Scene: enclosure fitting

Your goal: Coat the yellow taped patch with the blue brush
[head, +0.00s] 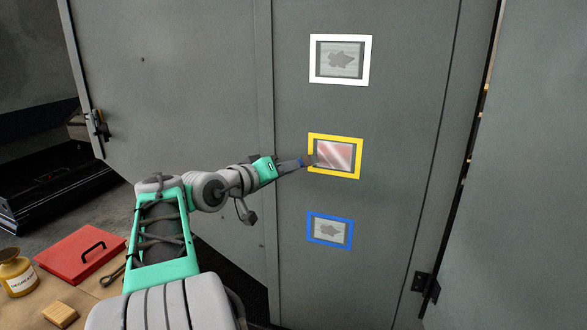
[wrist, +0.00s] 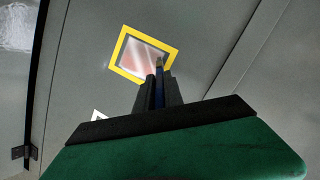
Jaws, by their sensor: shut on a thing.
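The yellow taped patch (head: 335,155) is the middle of three taped squares on the grey cabinet door. Its inside is pinkish red with pale streaks, and the yellow tape surrounds it. In the wrist view the patch (wrist: 146,56) is reddish with paler areas, partly hidden by the fingers. My gripper (head: 288,165) is shut on the blue brush (head: 302,162), which points at the patch's left edge. The brush (wrist: 159,88) also shows between the dark fingers in the wrist view. Its tip overlaps the patch's edge; I cannot tell whether it touches the surface.
A white taped patch (head: 340,89) with a grey mark is above, and a blue taped patch (head: 314,236) is below. At lower left a table (head: 93,299) holds a red case (head: 80,262), a labelled jar (head: 17,273) and a wooden block (head: 60,315).

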